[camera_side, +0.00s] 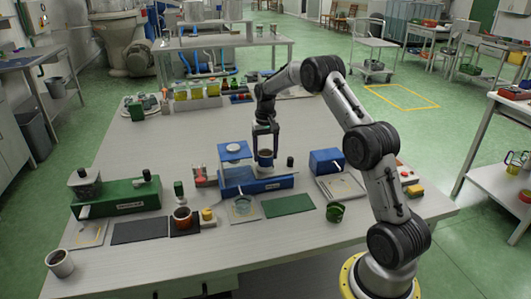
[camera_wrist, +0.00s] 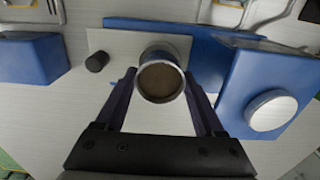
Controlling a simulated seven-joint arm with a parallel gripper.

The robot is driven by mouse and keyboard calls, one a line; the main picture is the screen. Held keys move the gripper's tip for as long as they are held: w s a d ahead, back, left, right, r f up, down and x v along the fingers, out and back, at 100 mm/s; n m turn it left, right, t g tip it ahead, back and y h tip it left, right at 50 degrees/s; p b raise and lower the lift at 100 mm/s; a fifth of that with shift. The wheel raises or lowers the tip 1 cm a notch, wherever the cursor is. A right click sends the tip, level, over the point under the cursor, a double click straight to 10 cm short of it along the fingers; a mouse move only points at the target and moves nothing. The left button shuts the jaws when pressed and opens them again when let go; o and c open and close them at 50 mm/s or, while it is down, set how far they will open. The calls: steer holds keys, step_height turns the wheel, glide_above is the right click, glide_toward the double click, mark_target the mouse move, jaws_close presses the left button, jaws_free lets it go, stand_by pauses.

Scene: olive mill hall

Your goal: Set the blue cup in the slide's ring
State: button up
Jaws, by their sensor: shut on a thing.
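The blue cup (camera_side: 265,161) is upright between the fingers of my gripper (camera_side: 265,132), over the back right part of the blue bench device. In the wrist view the cup (camera_wrist: 161,80) shows from above, with a pale rim and a brown inside. My gripper (camera_wrist: 163,92) is shut on its sides. A pale plate (camera_wrist: 112,42) lies beyond the cup there. I cannot make out the slide's ring or whether the cup touches anything below.
A small black cylinder (camera_side: 290,162) stands right of the cup. A blue box (camera_side: 326,161) is farther right. A green machine (camera_side: 117,197) stands left.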

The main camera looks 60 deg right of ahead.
steer(key=shift+f, duration=0.1)
steer(key=shift+f, duration=0.55)
steer(key=shift+f, duration=0.2)
stand_by(0.3)
steer(key=shift+f, duration=0.3)
steer(key=o, duration=1)
steer(key=shift+o, duration=0.2)
steer(key=shift+r, duration=4.05)
